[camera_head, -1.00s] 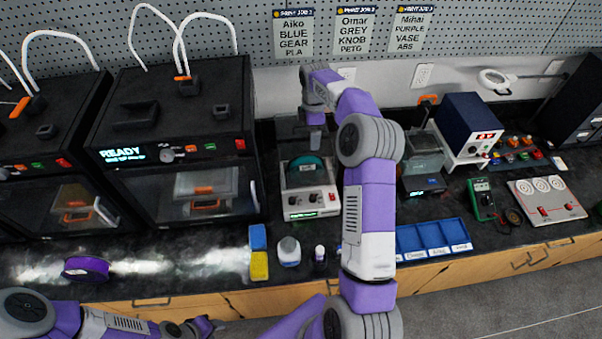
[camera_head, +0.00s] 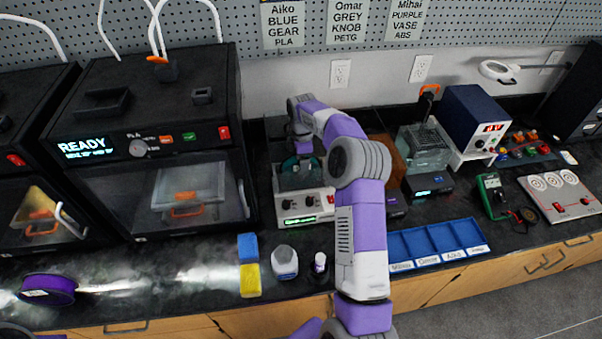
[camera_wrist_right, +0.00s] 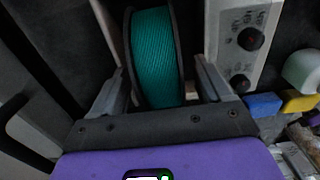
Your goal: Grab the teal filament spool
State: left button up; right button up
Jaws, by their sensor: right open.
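The teal filament spool (camera_wrist_right: 155,55) has dark flanges and stands on edge in the right wrist view. It lies between the two fingers of my open right gripper (camera_wrist_right: 162,88), with visible room on the right side. The left finger is close to the flange; I cannot tell whether it touches. In the head view the gripper (camera_head: 304,155) is down over the spool at a grey-white machine (camera_head: 306,203), and only a little teal (camera_head: 290,163) shows. My left gripper is not in view.
A black printer reading READY (camera_head: 150,130) stands left of the machine. A purple spool (camera_head: 47,289), a blue and a yellow block (camera_head: 250,280), and a bottle (camera_head: 285,262) are along the front. A blue tray (camera_head: 440,240) and a power supply (camera_head: 475,118) are to the right.

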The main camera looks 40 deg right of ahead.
notch_tip(320, 180, down, 4)
jog(key=shift+a+r+b, duration=0.1)
jog(key=shift+b, duration=0.3)
jog(key=c, duration=1.3)
